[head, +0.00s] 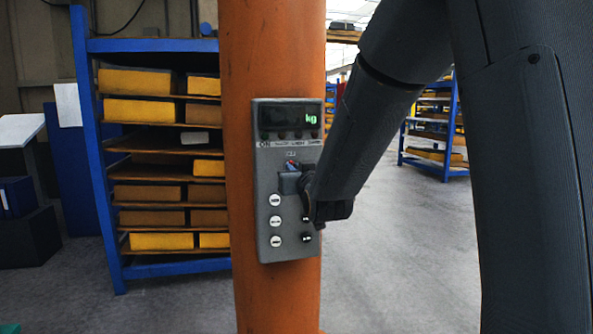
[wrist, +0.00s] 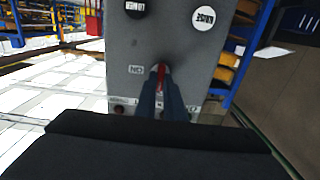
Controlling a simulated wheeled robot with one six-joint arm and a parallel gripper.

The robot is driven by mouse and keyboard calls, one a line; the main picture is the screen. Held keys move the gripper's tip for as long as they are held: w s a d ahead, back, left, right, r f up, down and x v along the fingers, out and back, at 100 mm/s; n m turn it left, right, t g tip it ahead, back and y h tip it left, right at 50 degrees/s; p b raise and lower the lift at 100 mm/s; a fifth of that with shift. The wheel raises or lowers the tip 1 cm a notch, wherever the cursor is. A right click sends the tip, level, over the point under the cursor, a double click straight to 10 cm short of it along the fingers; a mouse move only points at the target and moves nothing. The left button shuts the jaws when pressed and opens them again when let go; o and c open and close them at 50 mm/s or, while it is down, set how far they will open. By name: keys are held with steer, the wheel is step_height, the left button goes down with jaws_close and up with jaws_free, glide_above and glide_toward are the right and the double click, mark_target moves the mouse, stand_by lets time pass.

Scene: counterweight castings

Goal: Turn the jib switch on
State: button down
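The jib switch sits on a grey control box (head: 262,225) fixed to an orange column. In the wrist view its narrow red lever (wrist: 162,77) shows between my fingertips. My gripper (head: 298,182) is at the box face, below the display, and covers most of the switch in the head view. In the wrist view the two fingers of my gripper (wrist: 162,92) are close together, one on each side of the lever, and look shut on it. The lever's base and exact angle are hidden. The display (head: 311,119) is lit with green "kg".
Several round white buttons (head: 275,220) and dark knobs (head: 306,238) are on the box beside and below my gripper. The orange column (head: 275,50) stands behind it. A blue rack (head: 95,150) with yellow and brown castings is at left. Open floor (head: 400,265) lies at right.

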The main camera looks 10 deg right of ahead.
steer(key=shift+m, duration=0.3)
steer(key=shift+d, duration=0.1)
steer(key=m+b, duration=0.9)
steer(key=m, duration=0.8)
steer(key=shift+d+f, duration=0.1)
steer(key=shift+f, duration=0.05)
steer(key=shift+m, duration=0.4)
